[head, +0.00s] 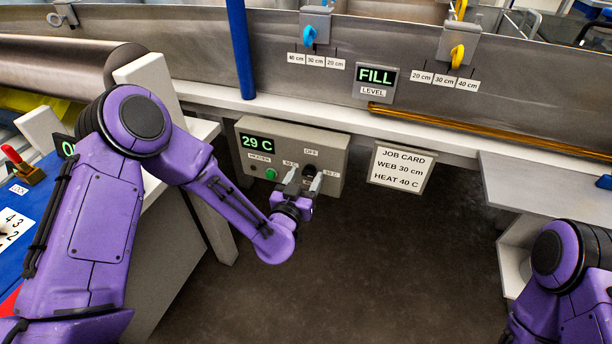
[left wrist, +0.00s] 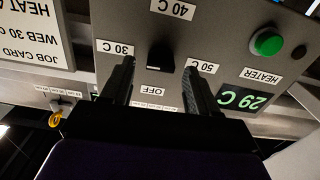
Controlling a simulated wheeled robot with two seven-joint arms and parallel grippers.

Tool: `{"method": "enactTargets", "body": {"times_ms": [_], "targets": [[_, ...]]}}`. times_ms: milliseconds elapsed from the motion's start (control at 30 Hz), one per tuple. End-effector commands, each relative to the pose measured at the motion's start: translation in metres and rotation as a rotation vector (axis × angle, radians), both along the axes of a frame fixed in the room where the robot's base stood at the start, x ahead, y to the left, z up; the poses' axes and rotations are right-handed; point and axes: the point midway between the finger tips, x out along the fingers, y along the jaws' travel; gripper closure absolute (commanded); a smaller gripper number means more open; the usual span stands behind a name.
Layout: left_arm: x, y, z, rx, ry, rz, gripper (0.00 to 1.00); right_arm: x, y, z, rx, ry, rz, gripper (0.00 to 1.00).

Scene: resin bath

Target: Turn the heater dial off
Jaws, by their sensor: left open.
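The grey heater box (head: 222,140) hangs under the bench edge and its display (head: 257,141) reads 29 C. The black heater dial (head: 309,171) is on its front, partly hidden by my left gripper (head: 304,180). In the left wrist view, which is upside down, the dial (left wrist: 160,57) lies between the two open fingers of my left gripper (left wrist: 158,68), with space on both sides. Labels OFF (left wrist: 152,91), 30 C, 40 C and 50 C surround it. I cannot tell which label the dial points at. My right gripper is out of view.
A green button (left wrist: 267,42) sits beside the HEATER label. A job card (head: 401,168) reading WEB 30 cm, HEAT 40 C hangs right of the box. A FILL display (head: 376,76) is on the tank wall above. A blue post (head: 241,50) rises behind the box.

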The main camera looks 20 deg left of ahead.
Motion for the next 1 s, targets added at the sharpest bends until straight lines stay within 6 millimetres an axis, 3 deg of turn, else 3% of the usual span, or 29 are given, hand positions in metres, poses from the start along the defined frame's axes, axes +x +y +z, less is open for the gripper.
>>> {"method": "enactTargets", "body": {"times_ms": [133,367,533,567,1000], "targets": [[0.0114,0.0000,-0.0010,0.000,0.002,0.001,0.40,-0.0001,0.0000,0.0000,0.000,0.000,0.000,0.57],[0.0126,-0.0002,-0.0011,0.000,0.003,0.000,0.40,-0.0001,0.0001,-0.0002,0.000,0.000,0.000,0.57],[0.0123,-0.0001,-0.0012,0.000,0.003,0.001,0.93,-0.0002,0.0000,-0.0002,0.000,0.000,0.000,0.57],[0.0123,-0.0001,-0.0012,0.000,0.003,0.001,0.97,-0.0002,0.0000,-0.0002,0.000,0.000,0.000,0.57],[0.0120,0.0006,-0.0020,-0.086,0.007,0.002,0.96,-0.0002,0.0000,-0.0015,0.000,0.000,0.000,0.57]]}}
